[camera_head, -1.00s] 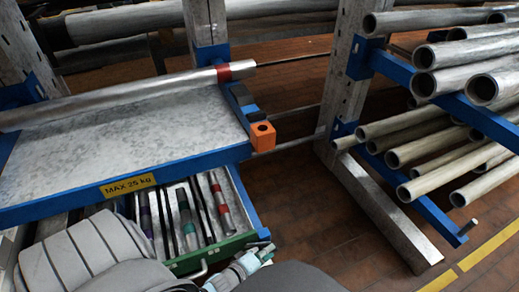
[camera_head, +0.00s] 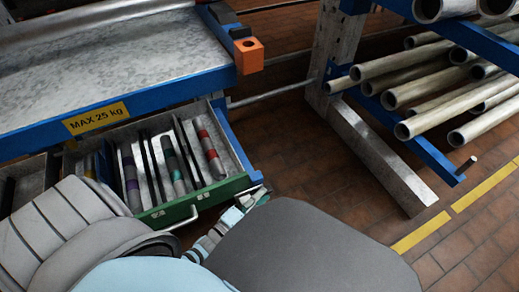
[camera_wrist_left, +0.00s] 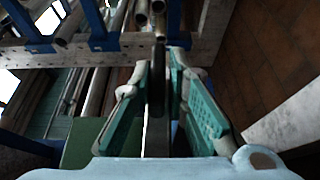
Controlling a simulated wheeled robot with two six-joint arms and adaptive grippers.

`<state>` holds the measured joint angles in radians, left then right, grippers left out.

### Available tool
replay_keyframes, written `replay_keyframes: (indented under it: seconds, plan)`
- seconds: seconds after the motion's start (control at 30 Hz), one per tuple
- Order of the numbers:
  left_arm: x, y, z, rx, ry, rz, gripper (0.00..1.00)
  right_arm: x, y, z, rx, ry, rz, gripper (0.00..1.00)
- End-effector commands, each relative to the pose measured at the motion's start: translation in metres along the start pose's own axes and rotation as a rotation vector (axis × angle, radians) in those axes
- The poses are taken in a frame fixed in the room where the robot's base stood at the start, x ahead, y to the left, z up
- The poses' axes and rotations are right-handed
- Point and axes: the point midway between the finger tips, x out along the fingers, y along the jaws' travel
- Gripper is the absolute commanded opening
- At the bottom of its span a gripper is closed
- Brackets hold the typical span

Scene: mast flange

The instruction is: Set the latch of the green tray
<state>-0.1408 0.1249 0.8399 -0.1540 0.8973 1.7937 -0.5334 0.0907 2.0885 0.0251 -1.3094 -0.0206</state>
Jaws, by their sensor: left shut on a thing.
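The green tray (camera_head: 196,205) is a pulled-out drawer under the shelf, with a green front, a light bar handle (camera_head: 184,222) and dark and banded rods inside. A small metal piece, seemingly the latch (camera_head: 257,188), shows at the right end of its front. My left gripper (camera_head: 250,198) is at that right end, partly hidden behind my own arm. In the left wrist view its teal-padded fingers (camera_wrist_left: 160,75) close on a thin dark upright bar (camera_wrist_left: 156,105), which looks like the latch. The latch's exact position is unclear. My right gripper is not in view.
A rack of metal pipes (camera_head: 440,90) stands at right. Brick floor (camera_head: 300,170) lies open between them.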

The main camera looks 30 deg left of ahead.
Motion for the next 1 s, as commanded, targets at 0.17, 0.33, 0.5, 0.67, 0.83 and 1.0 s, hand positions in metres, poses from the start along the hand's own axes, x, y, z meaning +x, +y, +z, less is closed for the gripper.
replay_keyframes:
  seconds: [0.17, 0.33, 0.5, 0.67, 0.83, 1.0]
  plan:
    - [-0.003, -0.001, -0.001, -0.004, 0.001, 0.01, 0.0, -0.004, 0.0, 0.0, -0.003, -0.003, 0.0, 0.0]
    - [-0.003, 0.0, 0.0, -0.004, 0.0, 0.011, 0.0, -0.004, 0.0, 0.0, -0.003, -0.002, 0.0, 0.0]
    - [-0.003, 0.0, 0.0, -0.004, -0.001, 0.011, 0.24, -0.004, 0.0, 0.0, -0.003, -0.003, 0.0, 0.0]
    - [-0.001, 0.0, 0.001, -0.004, -0.003, 0.011, 0.32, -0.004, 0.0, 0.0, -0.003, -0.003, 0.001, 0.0]
    - [-0.001, 0.0, 0.002, -0.004, -0.004, 0.01, 0.32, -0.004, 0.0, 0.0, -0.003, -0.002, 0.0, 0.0]
    - [-0.02, -0.001, 0.001, -0.004, -0.003, 0.008, 0.32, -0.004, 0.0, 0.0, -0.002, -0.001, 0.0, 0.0]
